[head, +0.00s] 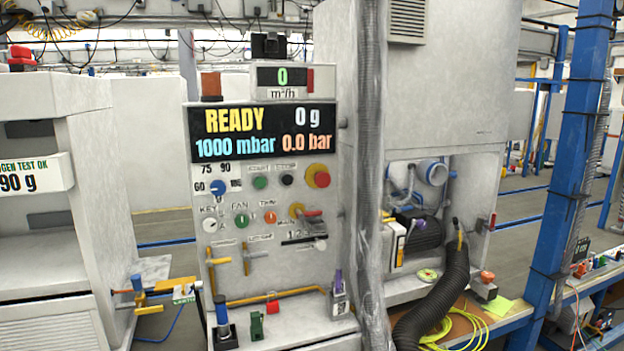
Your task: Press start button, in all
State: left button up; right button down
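The charging station panel (231,276) stands upright in the middle of the head view. A green button (260,182) sits on it beneath a label that seems to read START. A black button (286,180) is just to its right, beneath another small label. A red emergency knob on a yellow base (318,176) is further right. The display (262,132) above reads READY, 0 g, 1000 mbar and 0.0 bar. Neither of my grippers shows in this view, and nothing covers the green button.
Below are a blue dial (219,187), a green FAN knob (241,220), an orange knob (270,217) and yellow valve handles (218,261). A wrapped vertical hose (371,160) stands right of the panel. A white cabinet (90,180) stands at left.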

aim_at(260, 182)
jog(key=z, duration=0.05)
jog(key=i, duration=1)
jog(key=u, duration=0.5)
